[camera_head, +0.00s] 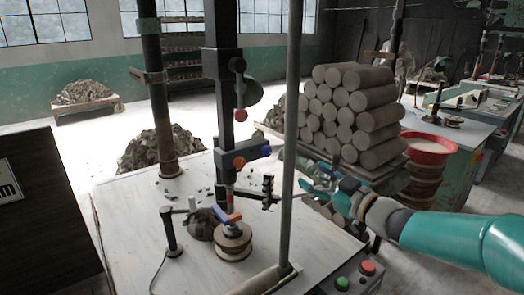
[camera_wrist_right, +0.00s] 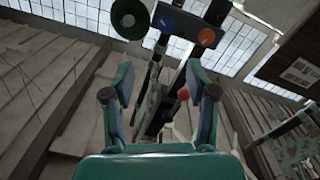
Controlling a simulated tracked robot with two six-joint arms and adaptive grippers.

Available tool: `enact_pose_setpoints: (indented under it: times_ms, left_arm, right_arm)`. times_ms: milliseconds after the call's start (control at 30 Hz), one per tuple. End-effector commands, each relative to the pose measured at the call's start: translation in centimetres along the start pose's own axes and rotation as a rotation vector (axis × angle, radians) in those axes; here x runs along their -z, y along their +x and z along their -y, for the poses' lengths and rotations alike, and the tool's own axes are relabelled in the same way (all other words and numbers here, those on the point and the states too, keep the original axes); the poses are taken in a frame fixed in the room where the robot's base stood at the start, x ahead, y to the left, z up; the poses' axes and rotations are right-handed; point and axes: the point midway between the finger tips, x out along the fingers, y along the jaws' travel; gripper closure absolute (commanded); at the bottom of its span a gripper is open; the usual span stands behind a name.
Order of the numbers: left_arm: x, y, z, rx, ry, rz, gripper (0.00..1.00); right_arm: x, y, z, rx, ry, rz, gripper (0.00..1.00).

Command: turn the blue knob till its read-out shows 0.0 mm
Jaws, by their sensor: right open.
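The blue knob (camera_head: 265,151) sits on the side of a dark upright post, beside an orange knob (camera_head: 239,162). In the right wrist view a blue round knob (camera_wrist_right: 165,18) shows near the top, left of an orange one (camera_wrist_right: 207,37). My right gripper (camera_head: 318,183) is open and empty, to the right of and a little below the blue knob, apart from it. Its two fingers (camera_wrist_right: 160,78) stand wide apart in the wrist view. My left gripper is out of view.
A thin grey pole (camera_head: 291,130) stands between my right gripper and the knobs. The pale worktable (camera_head: 130,215) holds a blue-and-orange handle (camera_head: 226,217) on a round stack. Clay cylinders (camera_head: 370,100) are piled behind.

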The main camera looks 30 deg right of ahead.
Motion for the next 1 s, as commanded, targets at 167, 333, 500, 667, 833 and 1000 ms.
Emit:
enact_pose_setpoints:
  times_ms: [167,333,500,667,833,1000]
  left_arm:
    - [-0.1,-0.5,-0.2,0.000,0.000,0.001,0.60]
    - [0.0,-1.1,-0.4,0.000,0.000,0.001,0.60]
    - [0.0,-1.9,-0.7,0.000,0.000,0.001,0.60]
    - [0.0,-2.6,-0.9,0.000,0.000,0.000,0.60]
    - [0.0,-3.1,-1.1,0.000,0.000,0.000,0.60]
    - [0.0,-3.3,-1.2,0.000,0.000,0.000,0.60]
  right_arm:
    - [0.4,3.5,1.1,0.026,0.005,-0.009,0.43]
    - [0.6,7.4,1.5,0.033,0.004,-0.011,0.43]
    - [0.8,11.2,1.7,0.035,0.004,-0.012,0.43]
    - [0.8,14.4,1.9,0.035,0.003,-0.012,0.43]
    - [0.8,16.6,1.9,0.033,0.002,-0.011,0.43]
    - [0.8,17.6,1.9,0.033,0.002,-0.013,0.43]
